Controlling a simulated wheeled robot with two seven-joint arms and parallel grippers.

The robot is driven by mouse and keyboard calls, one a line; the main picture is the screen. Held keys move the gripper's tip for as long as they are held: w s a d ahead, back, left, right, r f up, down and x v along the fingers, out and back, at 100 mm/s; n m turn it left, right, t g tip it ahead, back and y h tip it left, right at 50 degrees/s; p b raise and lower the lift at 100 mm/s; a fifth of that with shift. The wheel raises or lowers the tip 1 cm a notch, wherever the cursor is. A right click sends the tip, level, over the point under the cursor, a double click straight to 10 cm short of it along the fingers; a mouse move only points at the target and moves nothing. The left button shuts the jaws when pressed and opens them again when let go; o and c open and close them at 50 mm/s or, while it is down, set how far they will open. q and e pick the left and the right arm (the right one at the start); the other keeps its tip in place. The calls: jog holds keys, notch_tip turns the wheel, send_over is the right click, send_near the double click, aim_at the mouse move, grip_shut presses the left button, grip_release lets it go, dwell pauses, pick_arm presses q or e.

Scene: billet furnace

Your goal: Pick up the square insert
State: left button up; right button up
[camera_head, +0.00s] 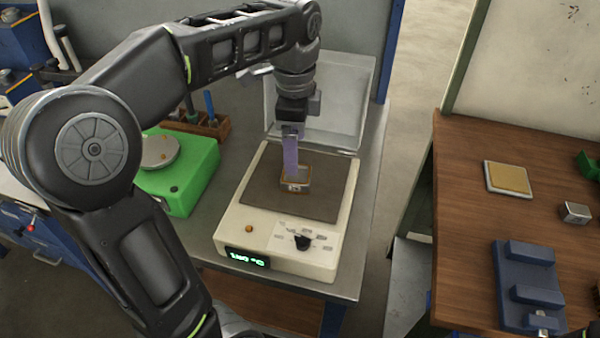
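A small squarish block (297,185) with metallic and orange-brown faces sits on the dark plate of the cream heating device (230,228); it may be the square insert. My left gripper (290,168) points down from above, with its purple-grey finger reaching to the back of this block. The finger overlaps the block's top edge in the picture, so I cannot tell whether it touches or grips. Only one finger shows clearly. A second small metal block (576,212) lies on the wooden table at the right. My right gripper is not in view.
The device's clear lid (330,95) stands open behind the plate. A green scale (193,172) stands to the left. The wooden table (465,210) holds a tan-topped pad (508,178) and a blue fixture (525,255). A gap separates the two tables.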

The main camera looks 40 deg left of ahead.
aim_at(296, 178)
pick_arm(q)
jog(key=shift+f, duration=1.4)
notch_tip(296, 178, down, 5)
jog(key=shift+w+f+p, duration=0.1)
jog(key=shift+w+p, duration=0.05)
jog(key=shift+p, duration=0.3)
jog(key=shift+c, duration=0.4)
grip_shut()
